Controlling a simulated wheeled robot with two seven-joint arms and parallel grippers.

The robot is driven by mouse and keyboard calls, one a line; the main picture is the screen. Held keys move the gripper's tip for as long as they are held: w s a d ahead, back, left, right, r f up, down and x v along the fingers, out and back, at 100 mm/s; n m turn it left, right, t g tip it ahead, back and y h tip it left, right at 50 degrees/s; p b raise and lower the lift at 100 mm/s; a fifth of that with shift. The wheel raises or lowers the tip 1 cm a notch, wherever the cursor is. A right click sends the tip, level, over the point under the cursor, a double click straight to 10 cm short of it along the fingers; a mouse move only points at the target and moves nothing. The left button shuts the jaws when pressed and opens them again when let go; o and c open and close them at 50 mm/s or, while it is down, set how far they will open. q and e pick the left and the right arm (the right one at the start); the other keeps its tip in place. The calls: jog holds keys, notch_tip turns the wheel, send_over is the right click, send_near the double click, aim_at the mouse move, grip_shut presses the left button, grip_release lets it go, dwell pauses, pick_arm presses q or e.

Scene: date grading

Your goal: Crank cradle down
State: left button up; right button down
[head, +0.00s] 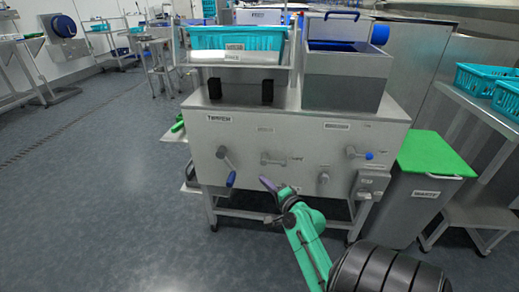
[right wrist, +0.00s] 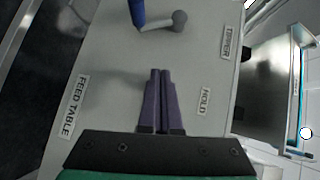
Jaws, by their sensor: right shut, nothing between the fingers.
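A crank with a blue handle (head: 231,179) sits at the left of the grey machine's front panel (head: 290,135), its handle hanging low. In the right wrist view the blue handle (right wrist: 137,12) and the crank's grey hub (right wrist: 180,20) show at the top edge. The cradle (head: 183,62) stands above the machine top and holds a teal crate (head: 237,38). My right gripper (head: 267,186), with purple fingers, is right of the crank handle and apart from it. In the right wrist view my right gripper (right wrist: 160,72) is shut and empty in front of the panel. My left gripper is out of view.
A second lever with a blue knob (head: 369,155) is at the panel's right. A metal hopper (head: 345,80) stands on the machine's right. A green-lidded waste bin (head: 437,153) stands at the right. Open floor (head: 110,200) lies at the left.

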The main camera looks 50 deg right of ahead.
notch_tip(320, 180, down, 3)
jog(key=s+a+n+g+y, duration=0.1)
jog(key=n, duration=0.1)
jog(key=b, duration=0.3)
send_near(235, 177)
jog(key=w+d, duration=0.3)
jog(key=w+a, duration=0.1)
jog(key=w+f, duration=0.1)
jog(key=shift+w+a+f, duration=0.25)
jog(key=shift+w+a, duration=0.05)
jog(key=shift+a, duration=0.1)
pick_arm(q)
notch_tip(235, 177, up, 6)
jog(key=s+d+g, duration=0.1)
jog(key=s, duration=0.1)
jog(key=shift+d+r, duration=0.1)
